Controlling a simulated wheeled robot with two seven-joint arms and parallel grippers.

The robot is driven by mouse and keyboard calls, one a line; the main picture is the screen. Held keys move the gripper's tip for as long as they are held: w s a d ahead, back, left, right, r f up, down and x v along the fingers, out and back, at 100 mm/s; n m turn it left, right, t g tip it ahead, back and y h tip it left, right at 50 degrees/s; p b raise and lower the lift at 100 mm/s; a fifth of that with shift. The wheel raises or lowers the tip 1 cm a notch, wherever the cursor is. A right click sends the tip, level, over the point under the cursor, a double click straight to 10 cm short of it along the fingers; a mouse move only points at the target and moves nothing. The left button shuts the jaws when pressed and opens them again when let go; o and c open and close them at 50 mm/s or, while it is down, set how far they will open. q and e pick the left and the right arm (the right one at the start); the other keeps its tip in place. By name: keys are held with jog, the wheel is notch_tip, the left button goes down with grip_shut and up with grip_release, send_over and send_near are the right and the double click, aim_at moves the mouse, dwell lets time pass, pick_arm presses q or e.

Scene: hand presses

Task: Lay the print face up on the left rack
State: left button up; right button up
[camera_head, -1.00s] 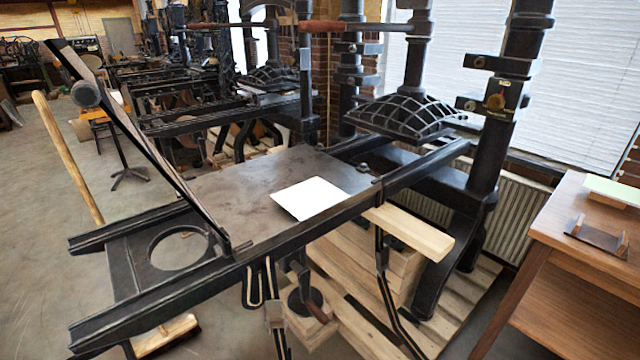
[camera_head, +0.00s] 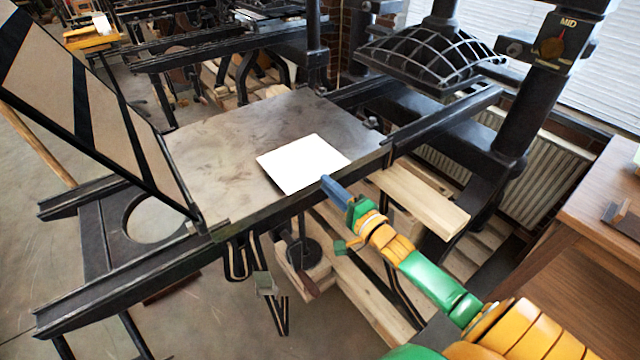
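The print, a white sheet (camera_head: 301,163), lies flat on the dark metal press bed (camera_head: 215,140), near its front right edge. Its upward side looks blank white. My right gripper (camera_head: 328,184) has its blue tip at the sheet's near right edge, at the rim of the bed. I cannot tell whether it touches the sheet or whether its fingers are parted. My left gripper is out of view. No rack that I can make out as the left rack shows.
The hinged frame (camera_head: 85,100) stands raised at the bed's left. The press's ribbed platen (camera_head: 430,50) is at the back right. A wooden board (camera_head: 420,195) sticks out right of the bed. A wooden table (camera_head: 605,205) stands at the far right.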

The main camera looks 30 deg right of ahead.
aim_at(323, 170)
jog(key=w, duration=0.3)
jog(key=shift+w+d+f+b, duration=0.2)
jog(key=shift+w+f+b, duration=0.1)
jog(key=shift+f+b, duration=0.1)
jog(key=shift+s+a+r, duration=0.1)
jog(key=shift+a+r, duration=0.05)
jog(key=shift+r, duration=0.15)
jog(key=shift+f, duration=0.1)
grip_shut()
notch_tip(323, 170, up, 4)
jog(key=p, duration=0.4)
jog(key=shift+f, duration=0.2)
jog(key=shift+f+b, duration=0.25)
jog(key=shift+b, duration=0.1)
jog(key=shift+r+p, duration=0.15)
jog(key=shift+p, duration=0.15)
pick_arm(q)
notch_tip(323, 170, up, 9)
jog(key=p, duration=0.6)
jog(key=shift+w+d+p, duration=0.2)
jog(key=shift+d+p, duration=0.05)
jog(key=shift+p, duration=0.05)
pick_arm(e)
jog(key=s+r, duration=0.2)
jog(key=s, duration=0.5)
jog(key=shift+d+r, duration=0.35)
